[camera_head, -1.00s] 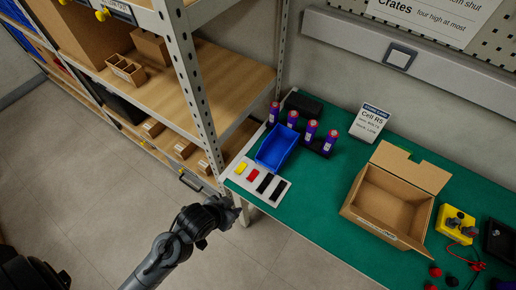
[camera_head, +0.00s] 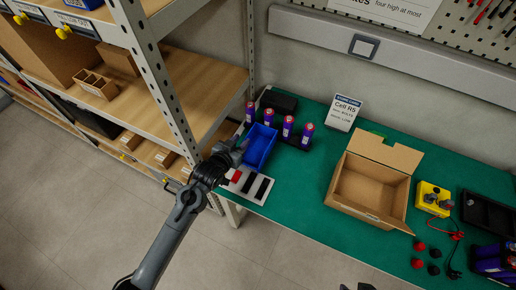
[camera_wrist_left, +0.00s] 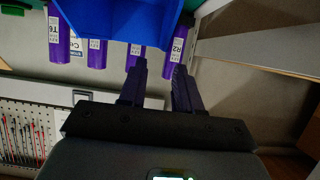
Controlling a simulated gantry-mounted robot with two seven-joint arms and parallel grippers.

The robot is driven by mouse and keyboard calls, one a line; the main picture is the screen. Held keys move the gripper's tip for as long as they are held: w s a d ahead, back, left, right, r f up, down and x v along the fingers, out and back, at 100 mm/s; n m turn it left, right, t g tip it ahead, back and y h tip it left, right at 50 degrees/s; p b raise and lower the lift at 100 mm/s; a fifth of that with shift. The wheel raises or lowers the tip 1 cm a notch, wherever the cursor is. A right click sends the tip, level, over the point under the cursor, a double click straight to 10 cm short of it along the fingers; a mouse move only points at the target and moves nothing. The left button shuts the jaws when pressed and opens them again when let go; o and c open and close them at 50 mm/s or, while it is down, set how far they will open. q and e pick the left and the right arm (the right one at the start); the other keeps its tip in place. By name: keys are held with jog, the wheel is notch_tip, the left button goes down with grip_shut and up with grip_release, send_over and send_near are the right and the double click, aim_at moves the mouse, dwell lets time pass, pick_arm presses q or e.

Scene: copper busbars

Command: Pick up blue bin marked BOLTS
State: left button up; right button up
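The blue bin (camera_head: 260,147) stands on the green bench mat, beside the row of purple cells. No BOLTS marking is readable on it. In the left wrist view the bin (camera_wrist_left: 115,18) fills the top middle. My left gripper (camera_head: 232,152) is at the bin's left side, close to its near left wall. In the wrist view its two dark fingers (camera_wrist_left: 158,75) are apart, with the bin's edge near their tips. I cannot tell whether they touch it. Small dark tips at the bottom edge of the head view may be my right gripper (camera_head: 358,287), mostly cut off.
A white strip (camera_head: 250,186) with red and black pieces lies in front of the bin. Several purple cells (camera_head: 288,127) stand behind it. An open cardboard box (camera_head: 370,183) is to the right. The shelving post (camera_head: 165,85) rises close on the left. Bare mat lies between bin and box.

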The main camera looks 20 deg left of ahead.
aim_at(257, 148)
pick_arm(q)
jog(key=shift+w+f, duration=0.2)
jog(key=shift+w, duration=0.35)
jog(key=shift+w+f+b, duration=0.35)
jog(key=shift+f, duration=0.1)
jog(key=x, duration=0.1)
jog(key=b+x, duration=0.1)
jog(key=x, duration=0.1)
jog(key=shift+f, duration=0.3)
jog(key=shift+w+d+f, duration=0.1)
jog(key=shift+w+f, duration=0.05)
jog(key=shift+w, duration=0.3)
jog(key=shift+c, duration=0.5)
grip_shut()
